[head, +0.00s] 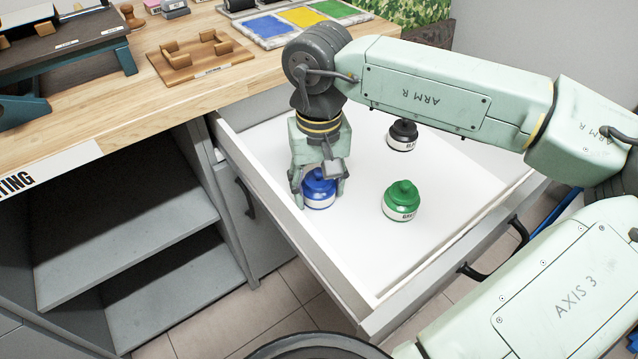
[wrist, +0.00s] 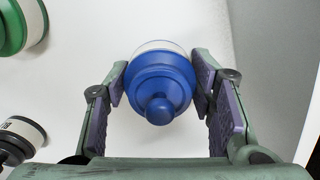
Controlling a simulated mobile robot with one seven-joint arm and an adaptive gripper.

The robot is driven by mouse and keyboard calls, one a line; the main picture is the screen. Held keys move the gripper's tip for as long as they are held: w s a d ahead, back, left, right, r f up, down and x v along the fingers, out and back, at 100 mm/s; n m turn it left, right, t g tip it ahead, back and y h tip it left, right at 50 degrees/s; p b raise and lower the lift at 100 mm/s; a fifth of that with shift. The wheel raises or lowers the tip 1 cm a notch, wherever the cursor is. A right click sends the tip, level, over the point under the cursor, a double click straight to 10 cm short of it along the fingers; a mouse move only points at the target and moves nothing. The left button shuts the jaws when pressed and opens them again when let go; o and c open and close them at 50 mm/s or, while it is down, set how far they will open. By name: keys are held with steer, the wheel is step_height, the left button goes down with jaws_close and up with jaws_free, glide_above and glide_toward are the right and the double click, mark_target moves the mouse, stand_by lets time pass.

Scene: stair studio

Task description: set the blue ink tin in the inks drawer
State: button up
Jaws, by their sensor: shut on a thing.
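The blue ink tin (head: 319,190) has a knobbed lid and a white label band, and is upright inside the open white drawer (head: 350,252), near its left wall. My gripper (head: 318,192) points down into the drawer with its fingers on both sides of the tin. In the wrist view, the pads of my gripper (wrist: 165,95) press on the tin (wrist: 160,85) from left and right. I cannot tell whether the tin's base touches the drawer floor.
A green ink tin (head: 401,202) and a black ink tin (head: 402,135) stand in the same drawer. Bare drawer floor lies between the tins. The wooden worktop (head: 120,130) behind holds a color tray (head: 290,22) and a wooden rack (head: 200,58). Open shelves (head: 130,230) are at the left.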

steer(key=shift+f, duration=0.1)
steer(key=o, duration=1.5)
step_height(320, 180, up, 12)
steer(key=shift+r, duration=0.15)
